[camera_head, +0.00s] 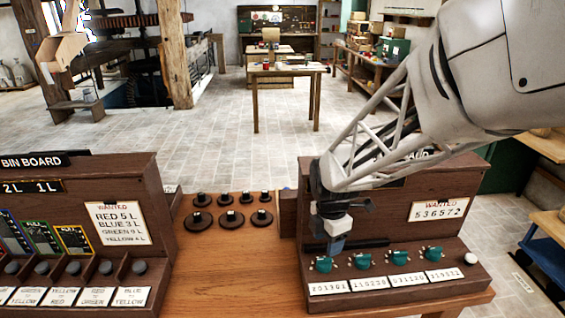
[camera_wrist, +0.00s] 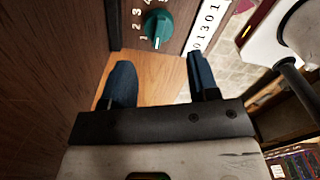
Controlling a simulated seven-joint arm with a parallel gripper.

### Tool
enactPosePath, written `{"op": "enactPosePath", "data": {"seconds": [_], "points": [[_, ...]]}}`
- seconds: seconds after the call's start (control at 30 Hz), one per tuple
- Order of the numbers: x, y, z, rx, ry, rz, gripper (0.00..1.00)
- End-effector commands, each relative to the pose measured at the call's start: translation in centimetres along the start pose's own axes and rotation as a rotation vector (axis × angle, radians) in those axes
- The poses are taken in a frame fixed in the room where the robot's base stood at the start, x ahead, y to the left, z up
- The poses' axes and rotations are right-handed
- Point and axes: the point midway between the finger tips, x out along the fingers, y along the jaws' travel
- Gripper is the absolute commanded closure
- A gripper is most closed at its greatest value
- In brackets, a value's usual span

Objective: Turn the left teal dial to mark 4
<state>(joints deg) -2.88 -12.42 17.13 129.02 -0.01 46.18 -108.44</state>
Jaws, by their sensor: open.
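The left teal dial (camera_head: 323,264) is the leftmost of several teal dials on the sloped front of the right wooden board. A teal dial shows up close in the wrist view (camera_wrist: 158,28), with marks 1, 2 and 3 beside it and 4 partly cut off at the top edge. Its pale pointer line points down in that picture, nearest mark 1. My gripper (camera_head: 337,242) is just above and behind the left dial in the head view. In the wrist view my gripper (camera_wrist: 159,62) has its blue fingers apart and empty, short of the dial.
Other teal dials (camera_head: 364,260) stand close on the right, with number cards (camera_head: 369,283) below and a white knob (camera_head: 470,259) at the end. Dark round weights (camera_head: 232,219) stand on the table left of the board. The bin board (camera_head: 120,180) is farther left.

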Motion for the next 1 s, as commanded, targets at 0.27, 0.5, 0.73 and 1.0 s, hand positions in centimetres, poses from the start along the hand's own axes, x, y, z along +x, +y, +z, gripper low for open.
{"op": "enactPosePath", "data": {"seconds": [0.27,0.5,0.73,1.0], "points": [[0.2,0.2,0.0,-0.022,0.001,-0.002,0.45],[0.3,0.2,0.0,-0.021,0.001,-0.002,0.45],[1.7,0.2,0.0,-0.021,0.001,-0.003,0.45],[4.8,0.2,0.0,-0.021,0.001,-0.003,0.45]]}}
